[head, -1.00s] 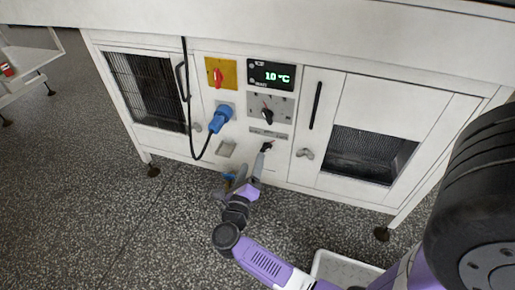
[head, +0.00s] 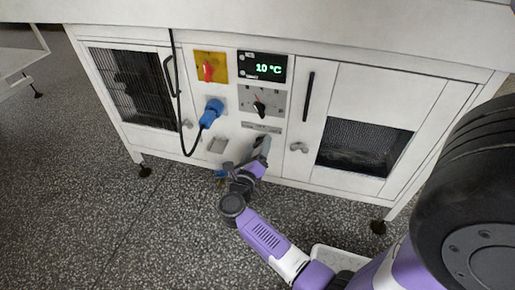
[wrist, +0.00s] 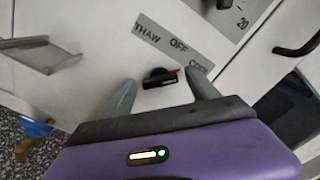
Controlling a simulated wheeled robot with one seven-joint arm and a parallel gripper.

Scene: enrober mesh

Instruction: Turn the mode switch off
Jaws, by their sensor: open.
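The mode switch (wrist: 158,79) is a small black knob with a red pointer mark, below a grey label strip (wrist: 170,40) reading THAW, OFF and a partly hidden word starting "CO". Its pointer is turned to the right, toward that "CO" word and away from OFF. My gripper (wrist: 161,84) is open in the wrist view, with one finger on each side of the knob; I cannot tell whether either touches it. In the head view my gripper (head: 262,147) is at the cabinet front just below the label and hides the switch.
Above are a larger black dial (head: 259,108), a display (head: 262,68) reading 10 °C and a red switch (head: 208,71) on a yellow plate. A blue plug (head: 211,112) with a black cable, a metal bracket (wrist: 42,55) and a door latch (head: 299,147) are nearby.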

